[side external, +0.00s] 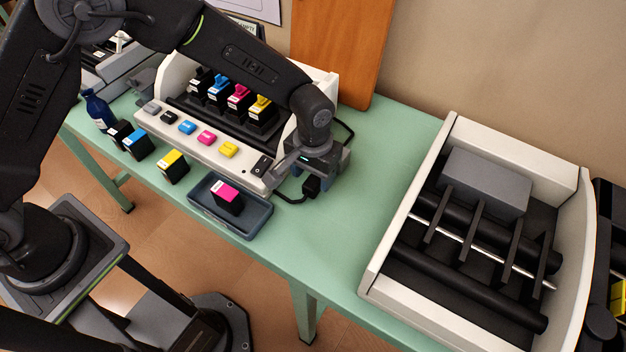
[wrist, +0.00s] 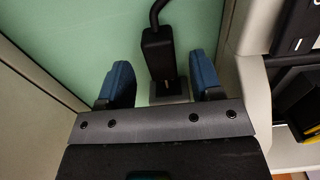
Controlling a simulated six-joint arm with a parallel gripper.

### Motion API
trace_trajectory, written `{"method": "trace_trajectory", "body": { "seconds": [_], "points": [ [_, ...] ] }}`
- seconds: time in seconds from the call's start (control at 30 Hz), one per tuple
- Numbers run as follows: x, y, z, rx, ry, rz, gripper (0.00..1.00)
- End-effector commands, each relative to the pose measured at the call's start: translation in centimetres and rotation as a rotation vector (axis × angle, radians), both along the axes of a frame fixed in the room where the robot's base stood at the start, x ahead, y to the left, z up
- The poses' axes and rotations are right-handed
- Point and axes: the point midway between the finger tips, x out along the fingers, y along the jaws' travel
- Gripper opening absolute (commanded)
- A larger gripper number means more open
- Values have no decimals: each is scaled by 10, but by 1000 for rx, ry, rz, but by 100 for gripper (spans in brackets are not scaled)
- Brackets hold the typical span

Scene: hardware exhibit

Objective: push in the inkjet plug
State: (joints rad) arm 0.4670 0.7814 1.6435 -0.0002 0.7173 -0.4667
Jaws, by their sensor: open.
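The inkjet plug (wrist: 157,50) is a black block with a black cable leaving its far end in the wrist view. It lies between the two blue fingers of my gripper (wrist: 161,78), with visible gaps on both sides. A small grey piece (wrist: 172,90) shows at the plug's near end; I cannot tell how far the plug sits in it. In the side external view my gripper (side external: 318,165) is low beside the right end of the inkjet printer (side external: 180,133). The black plug (side external: 311,186) shows just below it, with its cable running to the printer.
A grey tray (side external: 262,222) with a magenta cartridge (side external: 228,197) lies in front of the printer. Blue, black and yellow cartridges stand to its left. A large white machine with black rollers (side external: 374,262) stands at right. Bare green table (side external: 385,150) lies between.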

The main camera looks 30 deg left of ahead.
Motion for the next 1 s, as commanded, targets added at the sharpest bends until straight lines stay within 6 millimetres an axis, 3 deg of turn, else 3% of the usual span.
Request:
{"method": "trace_trajectory", "body": {
  "seconds": [0.2, 0.57, 1.0],
  "points": [
    [0, 0, -25, 0, 1, 0, 60],
    [0, 0, -31, -1, -1, 0, 60],
    [0, 0, -31, 0, -1, 0, 19]
  ]
}}
